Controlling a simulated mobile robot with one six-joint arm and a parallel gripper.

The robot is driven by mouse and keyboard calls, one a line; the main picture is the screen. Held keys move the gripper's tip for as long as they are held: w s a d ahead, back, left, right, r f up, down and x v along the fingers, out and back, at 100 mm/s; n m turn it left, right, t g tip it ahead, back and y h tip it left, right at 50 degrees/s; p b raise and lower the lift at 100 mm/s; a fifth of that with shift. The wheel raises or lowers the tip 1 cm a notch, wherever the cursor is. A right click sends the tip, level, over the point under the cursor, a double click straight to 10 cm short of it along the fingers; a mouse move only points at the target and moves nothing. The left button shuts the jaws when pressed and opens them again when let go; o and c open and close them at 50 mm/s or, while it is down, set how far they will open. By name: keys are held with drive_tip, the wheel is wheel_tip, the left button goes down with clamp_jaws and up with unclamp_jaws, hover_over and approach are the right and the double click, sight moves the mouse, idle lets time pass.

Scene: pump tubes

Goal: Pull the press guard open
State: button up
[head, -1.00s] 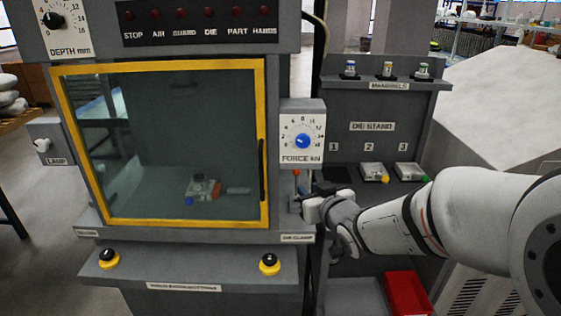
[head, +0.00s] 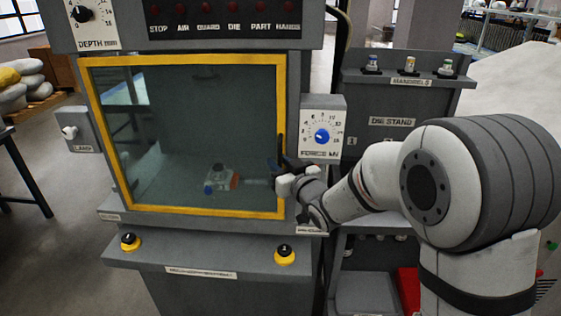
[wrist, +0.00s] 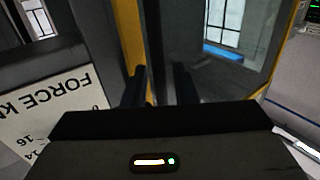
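The press guard (head: 190,150) is a clear pane in a yellow frame on the front of the press. It looks closed, flush over the work space. Its dark vertical handle (head: 281,150) is on the right side of the frame. My gripper (head: 275,172) is at the frame's right edge, by the lower part of the handle. In the wrist view the two dark fingertips (wrist: 160,87) stand apart, in front of the yellow frame (wrist: 128,35) and pane.
The force dial panel (head: 322,135) is just right of the handle, close to my gripper; it also shows in the wrist view (wrist: 45,115). Two black buttons on yellow bases (head: 285,255) sit on the ledge below. A die stand (head: 395,100) stands to the right.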

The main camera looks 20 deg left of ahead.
drive_tip(key=shift+c, duration=0.4)
clamp_jaws()
